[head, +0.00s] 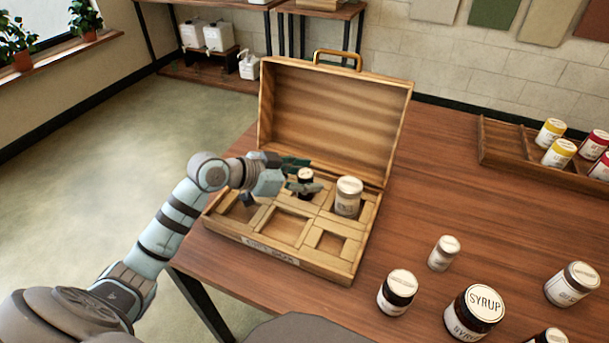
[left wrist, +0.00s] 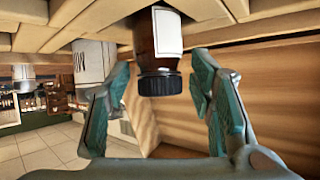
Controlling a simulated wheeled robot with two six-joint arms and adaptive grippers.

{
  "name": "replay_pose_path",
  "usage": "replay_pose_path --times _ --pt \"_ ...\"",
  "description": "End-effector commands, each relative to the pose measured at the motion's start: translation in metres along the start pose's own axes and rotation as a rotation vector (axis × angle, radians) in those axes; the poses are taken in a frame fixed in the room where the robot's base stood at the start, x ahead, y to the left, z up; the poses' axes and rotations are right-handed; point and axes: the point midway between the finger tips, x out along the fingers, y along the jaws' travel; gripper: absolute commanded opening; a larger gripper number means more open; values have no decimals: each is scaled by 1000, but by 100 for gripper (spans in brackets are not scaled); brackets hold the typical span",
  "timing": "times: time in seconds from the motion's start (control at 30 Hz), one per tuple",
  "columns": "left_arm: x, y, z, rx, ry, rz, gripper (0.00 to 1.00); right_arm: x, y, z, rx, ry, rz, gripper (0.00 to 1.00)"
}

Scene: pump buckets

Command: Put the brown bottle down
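The brown bottle (head: 305,177) stands upright in a back compartment of the open wooden case (head: 318,262). In the left wrist view, which looks upside down, the brown bottle (left wrist: 158,45) has a black cap and a white label, and its base goes into the case's divided tray. My left gripper (head: 298,175) is around the bottle's upper part. The left wrist view shows my left gripper (left wrist: 165,95) with its fingers spread, a gap on each side of the cap. The bottle's lower part is hidden in the head view. My right gripper is out of view.
A white-lidded jar (head: 348,196) stands in the case just right of the bottle. The case's raised lid (head: 335,115) is behind. Several jars, including a syrup jar (head: 475,312), stand at the table's front right. A wooden tray (head: 500,150) with jars is at the right.

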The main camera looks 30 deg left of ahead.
Motion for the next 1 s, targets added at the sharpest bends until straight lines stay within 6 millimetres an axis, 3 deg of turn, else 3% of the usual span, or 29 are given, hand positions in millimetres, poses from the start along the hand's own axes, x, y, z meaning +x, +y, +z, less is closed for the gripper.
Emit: replay_pose_path --times 0.17,0.27,0.6,0.7,1.0 --pt "-3 -1 -2 1 0 -1 49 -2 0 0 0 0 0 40" --pt "-15 -2 -2 3 -3 -5 49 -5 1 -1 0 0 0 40" --pt "-93 0 -2 6 -14 2 49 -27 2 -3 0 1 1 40" --pt "-110 0 -4 -1 -14 4 49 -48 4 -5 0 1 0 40" --pt "-122 0 -2 -1 -1 1 49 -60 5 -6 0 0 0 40"
